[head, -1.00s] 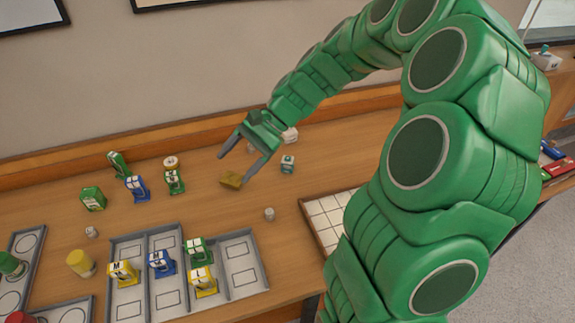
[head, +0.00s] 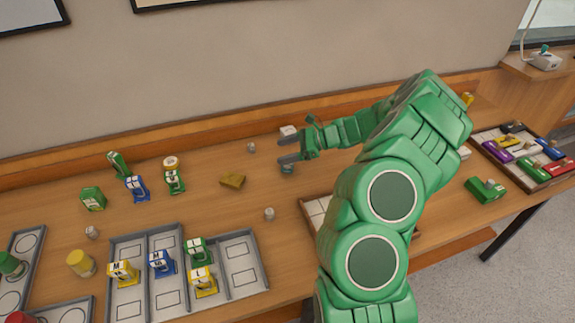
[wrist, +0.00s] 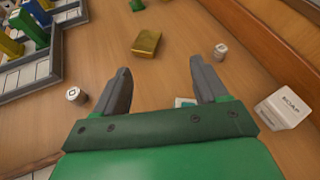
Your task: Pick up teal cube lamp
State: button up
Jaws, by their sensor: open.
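The teal cube lamp (head: 287,170) is a small white and teal cube on the wooden counter. In the head view my gripper covers most of it. In the wrist view a bit of the lamp (wrist: 185,102) shows between the fingers, close to the right finger's base, with the rest hidden behind the palm. My gripper (head: 281,152) is open and empty, over the counter beside the back wall. In the wrist view the two fingers (wrist: 160,70) are spread wide. I cannot tell the exact height above the lamp.
A gold block (head: 232,181) lies left of my gripper. A white soap box (wrist: 285,108) is close by on the right in the wrist view. Small white items (head: 269,213) (head: 251,147) stand nearby. A grey divided tray (head: 256,262) is at front left, a white-tiled tray (head: 316,208) at front.

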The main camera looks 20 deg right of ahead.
jog(key=d+f+m, duration=0.1)
jog(key=d+f, duration=0.1)
jog(key=d+f+m+t, duration=0.1)
jog(key=d+f, duration=0.1)
jog(key=w+d+f+m+t+h, duration=0.1)
jog(key=d+f, duration=0.1)
jog(key=shift+d, duration=0.15)
jog(key=shift+x, duration=3.9)
jog(key=shift+s+f, duration=0.15)
jog(key=shift+f, duration=0.05)
jog(key=shift+c, duration=0.4)
jog(key=c, duration=1)
